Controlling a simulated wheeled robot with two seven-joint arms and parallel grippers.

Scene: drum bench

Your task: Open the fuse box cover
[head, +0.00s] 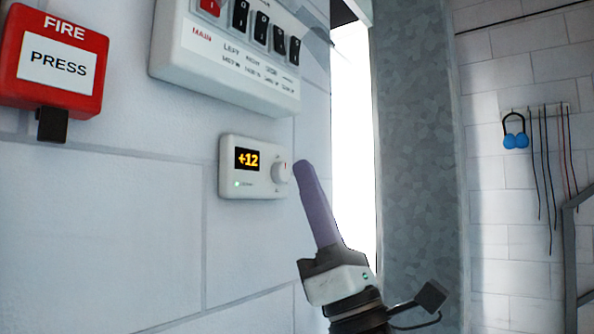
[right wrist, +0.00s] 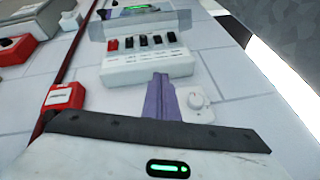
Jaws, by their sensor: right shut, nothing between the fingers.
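The white fuse box (head: 225,60) is on the wall at the top of the head view, cut off by the frame edge. Its red switch and several black switches show bare. In the right wrist view the fuse box (right wrist: 148,68) shows whole. Its grey see-through cover (right wrist: 140,24) stands raised above the switches, away from them. My right gripper (head: 302,166) has purple fingers, shut and empty, pointing up below and right of the box. Its fingers (right wrist: 160,80) overlap the box's lower edge in the wrist view; contact cannot be told. My left gripper is not in view.
A thermostat (head: 230,179) reading +12, with a round knob, is just left of my right fingertips. A red fire button box (head: 60,90) is at the far left. A grey pillar (head: 415,150) and bright opening are at right. Cables (head: 545,165) hang beyond.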

